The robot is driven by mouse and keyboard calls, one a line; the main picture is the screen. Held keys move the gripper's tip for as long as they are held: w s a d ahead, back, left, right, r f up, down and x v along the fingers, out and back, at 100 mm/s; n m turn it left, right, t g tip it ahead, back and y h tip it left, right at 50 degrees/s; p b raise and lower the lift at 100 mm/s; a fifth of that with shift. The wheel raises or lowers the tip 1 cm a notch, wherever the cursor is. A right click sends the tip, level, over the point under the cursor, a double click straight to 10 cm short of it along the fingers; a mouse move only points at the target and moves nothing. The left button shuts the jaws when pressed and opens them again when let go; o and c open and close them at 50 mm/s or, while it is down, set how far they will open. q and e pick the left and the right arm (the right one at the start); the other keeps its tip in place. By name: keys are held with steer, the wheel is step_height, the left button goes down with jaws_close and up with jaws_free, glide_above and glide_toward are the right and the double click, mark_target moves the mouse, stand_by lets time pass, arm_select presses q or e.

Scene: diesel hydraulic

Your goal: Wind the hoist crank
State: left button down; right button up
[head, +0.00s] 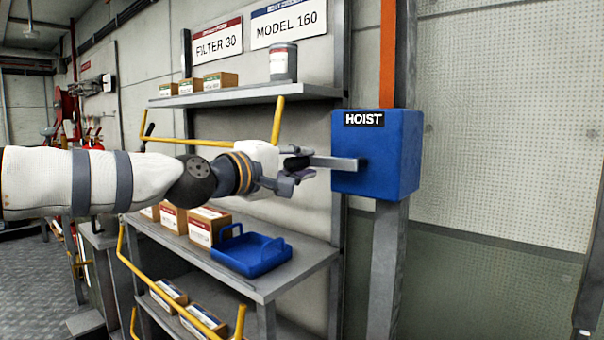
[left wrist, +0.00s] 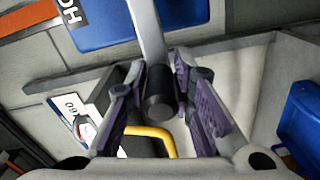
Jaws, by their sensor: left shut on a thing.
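The blue hoist box (head: 400,158) is fixed to a grey post and carries a black HOIST label (head: 364,119). Its grey metal crank arm (head: 334,162) sticks out to the left, about level. My left gripper (head: 298,167) is at the outer end of the crank arm, shut on the dark crank handle. In the left wrist view the black handle (left wrist: 158,94) lies between the two purple-grey finger pads (left wrist: 165,108), with the crank arm (left wrist: 149,35) running up to the blue box (left wrist: 105,22). The fingers partly hide the handle in the head view. My right gripper is not in view.
Behind my left arm a shelf unit (head: 235,97) holds small boxes and a grey can (head: 283,62). A blue tray (head: 252,254) sits on its lower shelf. Yellow bars (head: 278,121) stand close to my arm. The wall right of the hoist is clear.

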arm_select(q)
steer(key=r+m, duration=0.1)
steer(key=r, duration=0.1)
steer(key=r+m, duration=0.1)
steer(key=m, duration=0.1)
steer(key=shift+s+d+r+m+p, duration=0.1)
steer(key=shift+s+r+m+p, duration=0.1)
steer(key=shift+r+m+p, duration=0.15)
steer(key=shift+s+d+r+m, duration=0.15)
steer(key=shift+d+r+m, duration=0.1)
steer(key=shift+r+m, duration=0.4)
steer(key=shift+s+d+r+m, duration=0.15)
steer(key=shift+d+r+m, duration=0.2)
steer(key=shift+m, duration=0.45)
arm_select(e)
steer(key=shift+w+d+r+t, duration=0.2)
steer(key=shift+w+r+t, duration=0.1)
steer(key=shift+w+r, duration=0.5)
arm_select(q)
steer(key=shift+r+p, duration=0.1)
steer(key=shift+p, duration=0.2)
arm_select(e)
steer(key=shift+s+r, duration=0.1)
arm_select(q)
steer(key=c, duration=1.5)
jaws_free()
steer(key=shift+o, duration=0.2)
steer(key=shift+f, duration=0.2)
